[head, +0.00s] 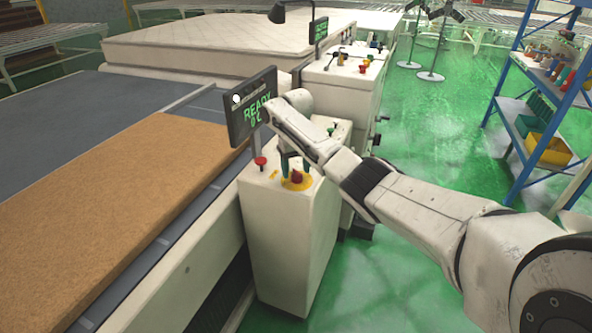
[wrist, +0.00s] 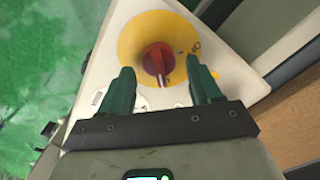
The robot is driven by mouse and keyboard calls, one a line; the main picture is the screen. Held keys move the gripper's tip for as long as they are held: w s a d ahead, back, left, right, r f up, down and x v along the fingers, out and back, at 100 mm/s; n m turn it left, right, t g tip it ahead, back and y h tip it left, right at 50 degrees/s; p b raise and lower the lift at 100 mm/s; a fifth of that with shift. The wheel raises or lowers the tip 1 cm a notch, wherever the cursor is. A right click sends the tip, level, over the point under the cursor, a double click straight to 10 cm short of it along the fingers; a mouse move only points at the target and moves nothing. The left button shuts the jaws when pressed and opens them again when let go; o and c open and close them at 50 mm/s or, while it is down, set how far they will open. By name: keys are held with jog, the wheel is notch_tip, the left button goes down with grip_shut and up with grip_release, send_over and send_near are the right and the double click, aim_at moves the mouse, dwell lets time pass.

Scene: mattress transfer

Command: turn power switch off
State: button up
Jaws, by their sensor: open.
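The power switch is a red rotary knob (wrist: 157,61) on a round yellow plate (wrist: 137,28). Lettering on the plate includes "NO", seen turned over in the wrist view. In the head view the red knob (head: 297,177) sits on top of the near white control cabinet (head: 275,225). My gripper (wrist: 162,80) is open, with a green finger on each side of the knob in the wrist view. Whether the fingers touch the knob cannot be told. In the head view a green finger of my gripper (head: 285,162) shows just behind the knob, and my arm hides part of the cabinet top.
A red button (head: 260,161) is left of the knob. A conveyor with a brown slab (head: 120,200) runs along the left. A blue shelf (head: 530,110) stands right; green floor lies between.

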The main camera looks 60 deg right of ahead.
jog(key=shift+f, duration=0.7)
jog(key=shift+c, duration=0.4)
jog(key=c, duration=0.9)
